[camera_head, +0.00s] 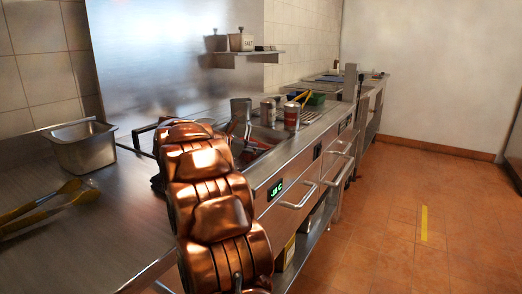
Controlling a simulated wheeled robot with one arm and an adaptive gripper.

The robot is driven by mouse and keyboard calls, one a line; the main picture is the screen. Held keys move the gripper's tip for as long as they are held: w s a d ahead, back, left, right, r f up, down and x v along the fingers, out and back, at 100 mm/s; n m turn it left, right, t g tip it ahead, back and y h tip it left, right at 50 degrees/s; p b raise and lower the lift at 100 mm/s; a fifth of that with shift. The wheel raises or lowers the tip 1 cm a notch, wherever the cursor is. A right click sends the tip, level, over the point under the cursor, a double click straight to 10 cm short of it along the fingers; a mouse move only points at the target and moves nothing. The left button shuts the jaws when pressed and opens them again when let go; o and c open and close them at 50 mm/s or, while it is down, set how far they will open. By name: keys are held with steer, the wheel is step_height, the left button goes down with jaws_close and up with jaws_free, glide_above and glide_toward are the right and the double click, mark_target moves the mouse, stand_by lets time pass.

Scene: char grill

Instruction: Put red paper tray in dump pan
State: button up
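The steel pan (84,150), which looks like the dump pan, stands at the left on the steel counter, against the back wall. No whole red paper tray can be made out. Small dark red patches show beside and behind my copper-coloured arm, and I cannot tell what they belong to. My arm fills the middle of the view and reaches over the counter. My gripper is mostly hidden behind the arm; dark finger-like parts (233,124) show just past it. Whether it is open or holds something cannot be seen.
Tongs (45,207) with yellow handles lie on the counter at left. Cans (292,116) and a green container (316,98) stand beyond the arm. A wall shelf (247,54) holds a salt container (241,42). Drawer handles (299,197) project from the counter front. The floor at right is clear.

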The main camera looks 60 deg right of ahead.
steer(key=shift+v, duration=3.85)
steer(key=shift+r, duration=0.1)
